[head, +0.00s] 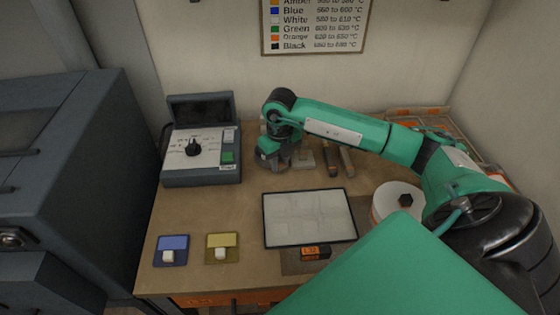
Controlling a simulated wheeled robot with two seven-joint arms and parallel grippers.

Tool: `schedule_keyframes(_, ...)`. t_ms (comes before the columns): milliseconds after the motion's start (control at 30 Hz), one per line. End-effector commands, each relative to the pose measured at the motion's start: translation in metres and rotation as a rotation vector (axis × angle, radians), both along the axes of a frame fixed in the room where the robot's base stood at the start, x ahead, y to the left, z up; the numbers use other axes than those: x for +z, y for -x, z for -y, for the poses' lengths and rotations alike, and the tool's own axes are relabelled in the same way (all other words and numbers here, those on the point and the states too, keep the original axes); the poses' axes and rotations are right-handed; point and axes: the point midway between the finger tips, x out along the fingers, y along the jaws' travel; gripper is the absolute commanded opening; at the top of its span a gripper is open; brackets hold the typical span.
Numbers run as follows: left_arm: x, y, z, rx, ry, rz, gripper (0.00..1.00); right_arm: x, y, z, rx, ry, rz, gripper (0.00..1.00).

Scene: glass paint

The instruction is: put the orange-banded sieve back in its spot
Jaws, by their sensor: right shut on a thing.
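My right gripper (273,162) points down near the back of the table, just right of the grey control box. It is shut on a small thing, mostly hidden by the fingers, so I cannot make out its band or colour. I cannot pick out an orange-banded sieve for certain. Beside the gripper, to its right, small pale and brown pieces (331,161) stand in a row along the back wall; their bands are too small to tell. My left gripper is not in view.
The grey control box (201,172) has a dial. Blue (174,243) and yellow (223,240) pads lie at front left. A pale framed panel (309,217) lies mid-table, an orange-labelled block (315,252) before it. A white round container (386,203) and orange-trimmed rack (415,112) are right.

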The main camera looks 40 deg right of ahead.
Motion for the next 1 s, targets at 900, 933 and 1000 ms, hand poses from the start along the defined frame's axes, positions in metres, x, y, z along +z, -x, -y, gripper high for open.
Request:
schedule_keyframes(900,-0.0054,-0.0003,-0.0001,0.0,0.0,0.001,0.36,-0.0053,-0.0001,0.0001,0.0,0.0,0.0,0.48)
schedule_keyframes(933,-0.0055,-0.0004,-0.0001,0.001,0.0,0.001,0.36,-0.0055,0.0,0.0,0.0,0.0,0.0,0.48)
schedule_keyframes(1000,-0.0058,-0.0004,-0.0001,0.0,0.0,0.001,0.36,-0.0046,-0.0001,0.0,0.0,0.0,0.0,0.48)
